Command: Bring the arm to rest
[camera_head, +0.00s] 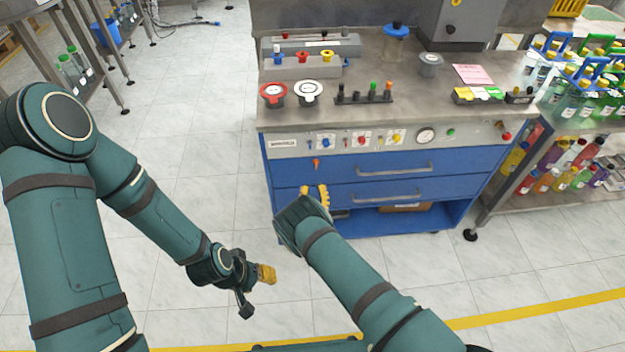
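My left gripper (262,276) hangs over the floor, left of and in front of the blue workbench. A yellow fingertip and dark finger parts show, but the gap between the fingers is not clear. My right gripper (314,190) is in front of the workbench's lower drawer. Its yellow fingers stand apart with nothing visible between them, so it looks open. Both arms are bent, and both grippers are below the worktop.
A bottle rack (590,85) stands right. The tiled floor (190,130) is clear between the left shelf and workbench.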

